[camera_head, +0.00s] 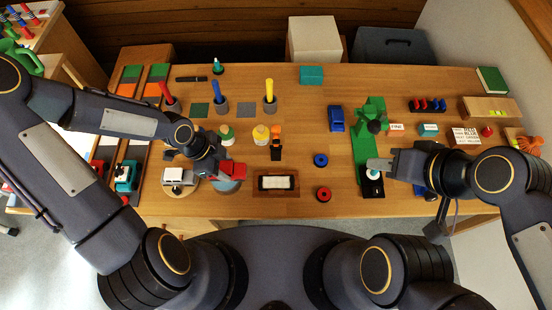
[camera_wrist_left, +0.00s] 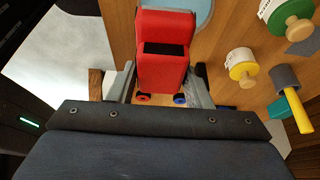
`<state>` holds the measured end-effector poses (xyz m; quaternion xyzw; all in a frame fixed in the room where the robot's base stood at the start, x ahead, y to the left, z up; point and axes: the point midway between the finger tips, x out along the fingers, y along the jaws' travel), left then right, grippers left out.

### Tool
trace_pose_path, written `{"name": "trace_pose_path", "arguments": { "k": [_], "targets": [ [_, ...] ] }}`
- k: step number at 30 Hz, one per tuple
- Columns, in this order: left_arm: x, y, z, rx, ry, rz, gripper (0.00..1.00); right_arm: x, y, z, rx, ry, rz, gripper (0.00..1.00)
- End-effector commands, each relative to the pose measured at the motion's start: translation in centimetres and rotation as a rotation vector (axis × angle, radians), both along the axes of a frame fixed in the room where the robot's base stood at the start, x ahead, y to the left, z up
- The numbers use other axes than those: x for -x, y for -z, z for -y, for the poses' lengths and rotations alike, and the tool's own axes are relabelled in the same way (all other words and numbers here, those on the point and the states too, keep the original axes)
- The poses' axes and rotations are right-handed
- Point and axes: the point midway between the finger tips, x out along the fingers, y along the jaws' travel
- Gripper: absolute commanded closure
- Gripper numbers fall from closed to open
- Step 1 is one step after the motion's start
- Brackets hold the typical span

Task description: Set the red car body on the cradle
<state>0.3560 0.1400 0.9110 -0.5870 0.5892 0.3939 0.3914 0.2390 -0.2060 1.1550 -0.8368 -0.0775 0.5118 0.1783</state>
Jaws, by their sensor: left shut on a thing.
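My left gripper (camera_head: 219,169) is shut on the red car body (camera_head: 233,170) and holds it over a round blue-grey disc (camera_head: 226,186) near the table's front edge. In the left wrist view the red car body (camera_wrist_left: 163,50) sits between the two grey fingers (camera_wrist_left: 161,88), with a black patch on its face. A small red circle and a small blue circle show at its near end. A brown wooden frame (camera_head: 258,191) with a dark recess and a white piece lies to the right; I cannot tell whether it is the cradle. My right gripper (camera_head: 380,166) is beside a white-topped piece; its jaw gap is unclear.
A white toy vehicle (camera_head: 177,177) stands just left of my left gripper. Green-topped (camera_head: 227,134) and yellow (camera_head: 261,134) pieces stand behind it. A blue ring (camera_head: 320,160) and a red ring (camera_head: 323,193) lie right of the frame. Bare table lies between them.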

Motion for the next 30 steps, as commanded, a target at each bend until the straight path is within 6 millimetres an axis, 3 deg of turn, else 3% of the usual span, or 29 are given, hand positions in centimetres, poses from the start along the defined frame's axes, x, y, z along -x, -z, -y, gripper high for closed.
{"name": "trace_pose_path", "arguments": {
  "k": [4,8,12,15,23,30],
  "targets": [
    [0.1,0.4,0.8,0.0,0.005,-0.001,0.79,0.0,0.0,0.0,0.0,0.0,0.001,0.64],
    [0.2,1.6,3.1,-0.001,0.012,-0.001,0.79,0.0,0.1,0.0,0.0,0.0,0.001,0.64],
    [0.0,4.5,6.5,-0.001,0.011,0.005,0.79,0.0,4.0,0.0,0.0,0.0,0.0,0.64],
    [0.0,5.4,8.5,0.0,0.007,0.004,0.79,0.1,5.7,0.0,0.0,0.0,0.0,0.64],
    [0.0,6.0,11.1,0.0,0.001,0.0,0.79,0.0,7.2,0.0,0.0,0.0,0.001,0.64],
    [0.1,8.1,13.7,0.0,0.002,0.0,0.79,0.1,10.0,0.0,0.0,0.0,0.0,0.64]
  ]
}}
